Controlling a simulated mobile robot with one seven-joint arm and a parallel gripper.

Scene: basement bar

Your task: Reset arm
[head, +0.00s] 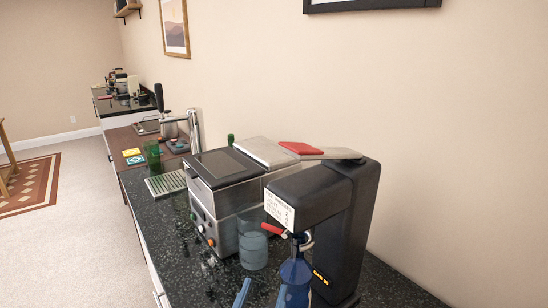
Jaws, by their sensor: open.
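My gripper (262,293) shows only as two blue fingertips at the bottom edge, spread apart with nothing visible between them. The rest of my arm is out of view. A dark blue bottle-like thing (296,278) stands just behind and right of the fingertips, under the head of a black machine (345,220) with a white label. I cannot tell whether the right fingertip touches it. A clear bluish jar (253,246) stands on the counter beyond the fingertips.
A steel machine (225,185) with knobs stands behind the jar. A red item (300,148) lies on top at the back. Further left are a drip tray (166,184), a green glass (152,157) and a tap (193,130). The dark speckled counter (185,235) has bare room at front left.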

